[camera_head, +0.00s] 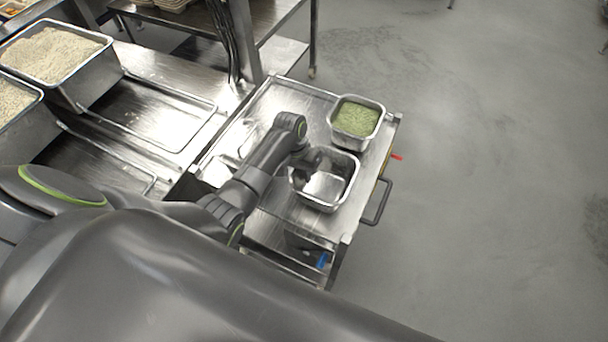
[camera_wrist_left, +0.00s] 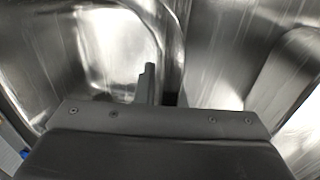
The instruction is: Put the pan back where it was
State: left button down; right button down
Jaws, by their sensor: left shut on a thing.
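An empty steel pan (camera_head: 342,196) sits on or just above the steel cart top, near its right edge. I cannot tell whether it touches the surface. My left arm reaches over the cart, and my left gripper (camera_head: 308,160) is at the pan's upper left side, shut on its wall. In the left wrist view the pan wall (camera_wrist_left: 172,40) runs down between the fingers of the gripper (camera_wrist_left: 160,88), with shiny steel on both sides. The fingertips are mostly hidden in the head view. My right gripper is not in view.
A second pan (camera_head: 334,131) with green food stands just behind the empty one on the cart (camera_head: 270,100). A dark handle (camera_head: 377,203) juts from the cart's right side. Deep pans of rice (camera_head: 100,82) stand on the counter at left. Open floor lies to the right.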

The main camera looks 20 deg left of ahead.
pick_arm(q)
jog(key=shift+f, duration=0.55)
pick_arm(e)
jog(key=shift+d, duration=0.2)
pick_arm(q)
jog(key=shift+f, duration=0.15)
jog(key=c, duration=1.5)
grip_release()
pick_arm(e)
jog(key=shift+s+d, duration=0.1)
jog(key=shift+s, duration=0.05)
